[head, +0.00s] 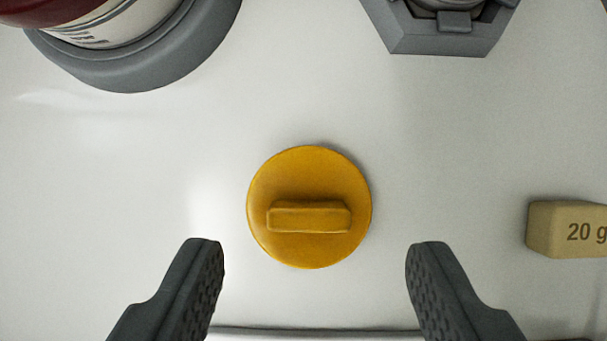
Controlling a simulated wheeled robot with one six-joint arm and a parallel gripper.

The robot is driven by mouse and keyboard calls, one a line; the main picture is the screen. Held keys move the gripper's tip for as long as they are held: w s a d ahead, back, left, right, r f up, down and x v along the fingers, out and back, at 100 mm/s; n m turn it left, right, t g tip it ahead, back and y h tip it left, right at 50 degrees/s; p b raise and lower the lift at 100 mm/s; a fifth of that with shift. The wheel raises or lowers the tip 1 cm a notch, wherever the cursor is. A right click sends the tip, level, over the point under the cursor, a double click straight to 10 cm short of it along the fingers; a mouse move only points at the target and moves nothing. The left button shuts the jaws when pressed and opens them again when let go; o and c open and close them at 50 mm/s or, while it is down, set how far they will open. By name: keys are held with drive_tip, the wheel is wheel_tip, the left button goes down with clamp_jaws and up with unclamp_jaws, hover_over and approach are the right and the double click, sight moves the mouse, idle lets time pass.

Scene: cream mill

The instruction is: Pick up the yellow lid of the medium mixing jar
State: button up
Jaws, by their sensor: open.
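The yellow lid (309,174) lies flat on the white surface, near the middle of the head view. It is a round disc with a raised bar handle (309,217) running left to right across it. My gripper (315,255) is open and empty. Its two dark fingers show at the lower left and lower right, one to each side of the lid and slightly lower in the picture. Neither finger touches the lid. The medium mixing jar cannot be made out for certain.
A grey round base (205,45) with a labelled container (125,25) stands at the upper left. A grey angular holder (440,38) is at the top right. A tan block marked "20 g" (560,228) lies at the right edge. The surface around the lid is clear.

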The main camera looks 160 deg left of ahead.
sight(308, 223)
drive_tip(key=x, duration=0.3)
drive_tip(key=shift+w+a+f, duration=0.1)
drive_tip(key=shift+w+f, duration=0.05)
drive_tip(key=c, duration=1.1)
drive_tip(key=shift+o, duration=0.2)
